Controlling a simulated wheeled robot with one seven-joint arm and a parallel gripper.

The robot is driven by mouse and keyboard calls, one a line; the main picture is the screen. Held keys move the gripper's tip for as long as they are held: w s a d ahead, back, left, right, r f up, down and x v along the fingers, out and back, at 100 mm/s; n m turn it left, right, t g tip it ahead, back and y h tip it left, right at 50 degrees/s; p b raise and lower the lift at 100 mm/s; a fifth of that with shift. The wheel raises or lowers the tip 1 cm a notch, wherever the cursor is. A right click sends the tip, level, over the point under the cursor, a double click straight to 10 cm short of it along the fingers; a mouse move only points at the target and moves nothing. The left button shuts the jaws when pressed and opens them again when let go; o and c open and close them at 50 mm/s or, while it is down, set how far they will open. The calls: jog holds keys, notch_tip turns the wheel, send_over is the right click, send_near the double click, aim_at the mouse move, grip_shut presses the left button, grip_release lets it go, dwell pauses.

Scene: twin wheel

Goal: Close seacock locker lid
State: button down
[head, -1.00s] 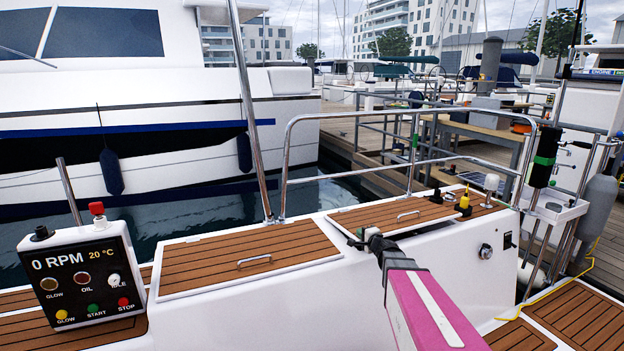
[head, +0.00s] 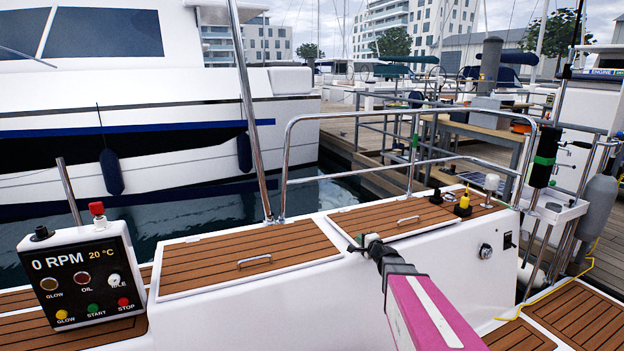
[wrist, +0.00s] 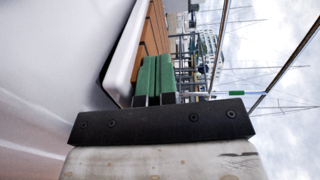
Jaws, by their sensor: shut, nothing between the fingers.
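No label shows which is the seacock locker's. My gripper (head: 357,243) is by the near left corner of the right lid, just right of the left lid's right edge. In the wrist view its green fingers (wrist: 154,78) are together and empty, beside a white rim (wrist: 124,62) with teak planks. I cannot tell whether they touch it.
A control panel (head: 85,280) with buttons stands at the left. A metal rail (head: 290,165) runs behind the lids. Water lies beyond.

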jog(key=shift+f, duration=0.55)
jog(key=v, duration=0.3)
jog(key=r+v, duration=0.1)
jog(key=v, duration=0.2)
dwell(0.6)
jog(key=shift+s, duration=0.1)
jog(key=v, duration=1)
jog(key=shift+s, duration=0.35)
